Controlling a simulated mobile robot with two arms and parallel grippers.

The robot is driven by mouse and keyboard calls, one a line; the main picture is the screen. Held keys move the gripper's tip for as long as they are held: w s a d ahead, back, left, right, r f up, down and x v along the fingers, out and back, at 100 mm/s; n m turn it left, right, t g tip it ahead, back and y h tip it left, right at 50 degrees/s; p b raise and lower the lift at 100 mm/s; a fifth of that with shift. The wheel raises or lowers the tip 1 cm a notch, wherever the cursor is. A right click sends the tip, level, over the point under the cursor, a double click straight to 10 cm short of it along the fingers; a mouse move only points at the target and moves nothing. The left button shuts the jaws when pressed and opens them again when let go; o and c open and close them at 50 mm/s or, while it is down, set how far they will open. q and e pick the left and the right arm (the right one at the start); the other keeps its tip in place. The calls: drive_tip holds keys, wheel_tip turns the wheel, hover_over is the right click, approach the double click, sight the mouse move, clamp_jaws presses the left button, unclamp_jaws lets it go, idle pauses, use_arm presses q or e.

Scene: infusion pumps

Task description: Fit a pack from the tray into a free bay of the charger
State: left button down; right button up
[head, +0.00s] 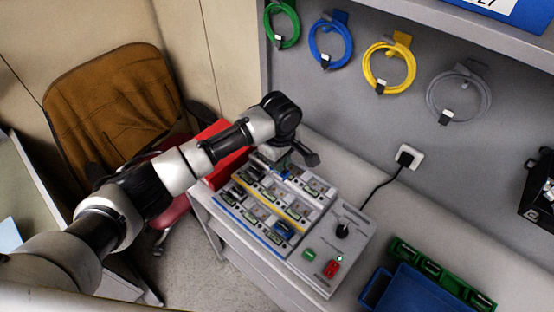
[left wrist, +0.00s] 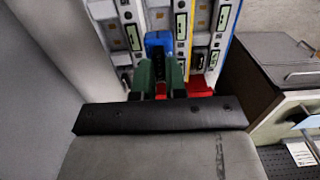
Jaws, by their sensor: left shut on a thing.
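The charger (head: 257,226) is a pale unit with several bays in rows, edged with blue and yellow strips; its bays also show in the left wrist view (left wrist: 205,35). My left gripper (head: 283,158) is at the charger's far end, seen from above. In the left wrist view its green fingers (left wrist: 160,72) are shut on a blue pack (left wrist: 158,42), which stands in front of the bays; I cannot tell whether it is seated. The blue tray (head: 405,290) is at the lower right. My right gripper is not in view.
A green rack (head: 435,272) lies along the blue tray. A panel with a black knob (head: 342,231) and a red switch (head: 331,268) adjoins the charger. A red box (head: 222,155) is close to my left arm. Coiled cables (head: 389,68) hang on the wall.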

sight(277, 174)
use_arm(q)
drive_tip(key=shift+f, duration=0.4)
drive_tip(key=shift+w+a+f+b, duration=0.15)
drive_tip(key=shift+a+f+b, duration=0.15)
drive_tip(key=shift+f+b, duration=0.9)
drive_tip(key=shift+b, duration=0.2)
drive_tip(key=shift+f+b, duration=0.25)
drive_tip(key=shift+b, duration=0.05)
drive_tip(key=shift+f, duration=0.2)
drive_tip(key=shift+f+b, duration=0.55)
drive_tip(key=shift+b, duration=0.3)
drive_tip(key=shift+f, duration=1.75)
